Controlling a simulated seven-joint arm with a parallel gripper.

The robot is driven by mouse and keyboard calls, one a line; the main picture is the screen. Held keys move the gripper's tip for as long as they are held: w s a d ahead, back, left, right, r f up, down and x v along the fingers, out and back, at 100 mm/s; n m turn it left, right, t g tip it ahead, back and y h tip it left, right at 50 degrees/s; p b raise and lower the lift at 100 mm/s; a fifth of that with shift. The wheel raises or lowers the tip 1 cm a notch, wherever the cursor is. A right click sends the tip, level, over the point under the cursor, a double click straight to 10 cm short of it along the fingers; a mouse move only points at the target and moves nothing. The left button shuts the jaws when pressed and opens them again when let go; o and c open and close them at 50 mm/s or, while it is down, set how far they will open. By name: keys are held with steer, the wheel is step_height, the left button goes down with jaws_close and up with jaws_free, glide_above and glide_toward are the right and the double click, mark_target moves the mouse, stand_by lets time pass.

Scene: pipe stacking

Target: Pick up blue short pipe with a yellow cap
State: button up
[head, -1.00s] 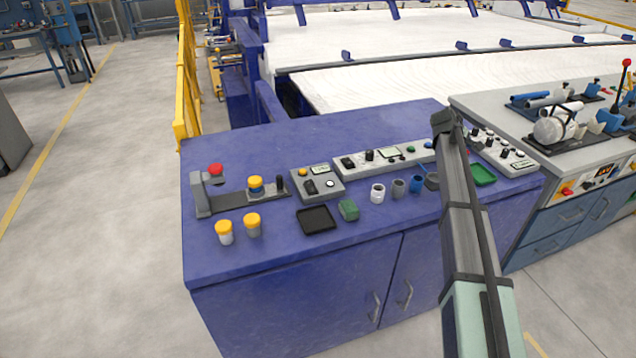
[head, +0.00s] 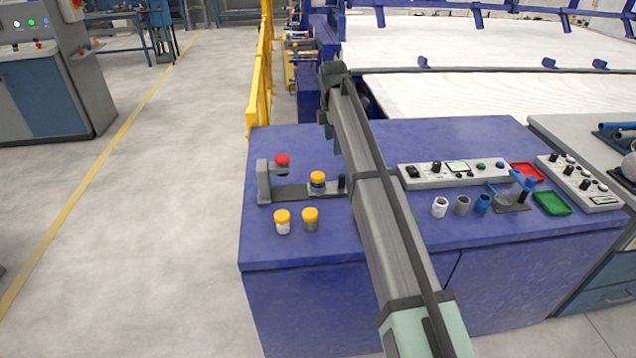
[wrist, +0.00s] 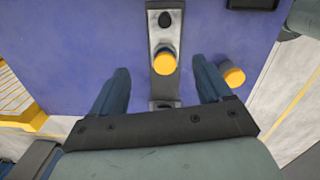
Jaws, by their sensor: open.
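The blue short pipe with a yellow cap (head: 317,183) stands upright on the dark bar of a fixture on the blue bench. In the wrist view its yellow cap (wrist: 164,64) shows between the two fingers, nearer their tips. My gripper (wrist: 162,76) is open and empty, with its fingers apart on both sides of the cap. In the head view the arm end is above and behind the fixture, and the fingers are mostly hidden.
White (head: 282,222) and grey (head: 310,220) yellow-capped pipes stand in front. Uncapped pipes (head: 462,205), trays and control panels are to the right.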

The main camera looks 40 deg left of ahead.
mark_target(319, 174)
steer(key=s+a+n, duration=0.1)
steer(key=s+a, duration=0.2)
steer(key=s, duration=0.1)
steer(key=shift+g, duration=0.3)
steer(key=f, duration=1.3)
steer(key=shift+w, duration=0.35)
steer(key=shift+c, duration=0.3)
steer(key=c, duration=1)
steer(key=shift+r, duration=0.15)
